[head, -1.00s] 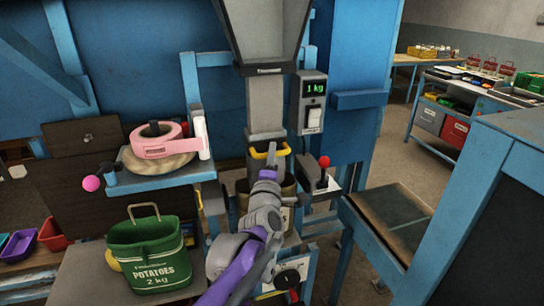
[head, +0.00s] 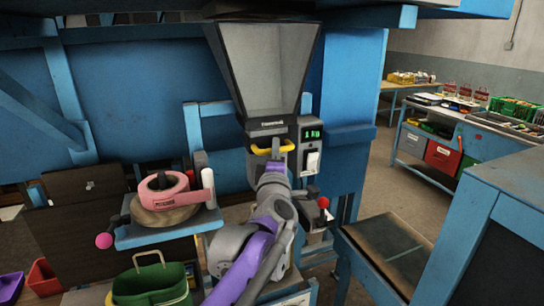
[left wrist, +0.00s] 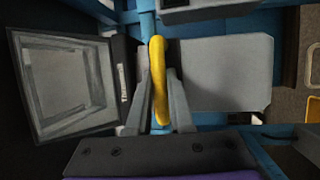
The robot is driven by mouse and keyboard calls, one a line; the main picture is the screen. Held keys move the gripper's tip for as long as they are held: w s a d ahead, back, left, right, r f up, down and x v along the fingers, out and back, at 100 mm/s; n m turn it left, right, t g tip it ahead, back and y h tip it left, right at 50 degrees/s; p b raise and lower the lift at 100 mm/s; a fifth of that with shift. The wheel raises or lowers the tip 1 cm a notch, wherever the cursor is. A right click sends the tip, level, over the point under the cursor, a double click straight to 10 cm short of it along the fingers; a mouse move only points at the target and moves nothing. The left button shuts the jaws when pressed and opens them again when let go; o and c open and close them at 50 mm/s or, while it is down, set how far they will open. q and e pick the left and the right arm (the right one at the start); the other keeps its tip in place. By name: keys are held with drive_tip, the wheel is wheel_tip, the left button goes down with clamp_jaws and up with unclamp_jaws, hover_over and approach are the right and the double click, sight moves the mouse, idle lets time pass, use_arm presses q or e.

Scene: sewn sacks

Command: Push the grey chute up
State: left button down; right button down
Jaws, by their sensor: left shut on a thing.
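My left gripper (head: 272,165) is shut on the yellow handle (head: 272,149) of the grey chute, close under the grey hopper's collar (head: 266,128). In the left wrist view the yellow handle (left wrist: 158,82) stands between the two fingers. The grey chute (left wrist: 225,76) shows there as a flat panel to the right of the handle, and the hopper's open funnel (left wrist: 70,85) is to its left. In the head view my arm and gripper hide most of the chute. My right gripper is not in view.
A control box (head: 309,148) reading 1 kg hangs right of the handle. A red-knobbed lever (head: 323,203) is below it.

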use_arm(q)
drive_tip(key=shift+r, duration=0.4)
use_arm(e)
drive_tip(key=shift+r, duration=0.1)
use_arm(q)
drive_tip(key=c, duration=0.8)
unclamp_jaws()
drive_tip(key=shift+f, duration=0.1)
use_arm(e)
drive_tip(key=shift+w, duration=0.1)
use_arm(q)
drive_tip(key=shift+s+f, duration=0.15)
drive_tip(key=shift+s, duration=0.1)
drive_tip(key=s+f+b, duration=0.1)
drive_tip(key=s+b, duration=0.1)
drive_tip(key=s, duration=0.8)
drive_tip(key=shift+a+f, duration=0.25)
drive_tip(key=shift+a, duration=0.2)
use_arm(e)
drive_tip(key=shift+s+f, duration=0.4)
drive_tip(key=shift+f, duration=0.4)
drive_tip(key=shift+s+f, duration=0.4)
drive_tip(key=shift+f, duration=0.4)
